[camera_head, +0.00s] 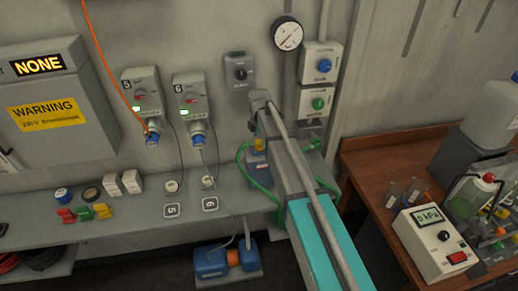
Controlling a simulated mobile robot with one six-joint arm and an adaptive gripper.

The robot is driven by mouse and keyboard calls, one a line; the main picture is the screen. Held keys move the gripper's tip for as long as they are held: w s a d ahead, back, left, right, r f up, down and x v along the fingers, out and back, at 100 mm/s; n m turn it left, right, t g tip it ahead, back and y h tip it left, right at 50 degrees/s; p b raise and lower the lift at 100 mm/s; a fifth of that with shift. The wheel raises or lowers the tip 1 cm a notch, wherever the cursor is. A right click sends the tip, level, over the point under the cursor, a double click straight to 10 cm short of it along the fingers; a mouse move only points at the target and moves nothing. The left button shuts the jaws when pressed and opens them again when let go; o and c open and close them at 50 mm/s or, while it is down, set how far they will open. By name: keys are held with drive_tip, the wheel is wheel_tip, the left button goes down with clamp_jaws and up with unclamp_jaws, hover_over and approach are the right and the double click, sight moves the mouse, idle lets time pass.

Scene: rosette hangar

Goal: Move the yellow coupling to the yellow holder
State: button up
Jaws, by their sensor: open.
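A small yellow piece (103,210) lies on the grey shelf at the left, beside a green piece (84,213) and a red piece (66,215). I cannot tell whether it is the yellow coupling or something else. Another small yellow patch (260,144) shows above a blue part at the wall, partly covered by the long grey and teal structure in front. No yellow holder can be made out for certain.
The grey shelf (140,228) runs along the wall under two numbered sockets. An orange cable (103,55) and green hoses (257,183) hang nearby. A blue device (211,262) stands below. The wooden bench (372,181) at right holds a pressure meter (428,232) and bottles.

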drive_tip(key=shift+f+b, duration=0.9)
drive_tip(key=shift+f, duration=0.35)
drive_tip(key=c, duration=1.3)
drive_tip(key=shift+o, duration=0.2)
drive_tip(key=shift+r, duration=0.15)
drive_tip(key=shift+r+p, duration=0.9)
drive_tip(key=shift+p, duration=0.15)
drive_tip(key=s+d+r+p, duration=0.7)
drive_tip(key=s+r+p, duration=0.4)
drive_tip(key=s, duration=0.1)
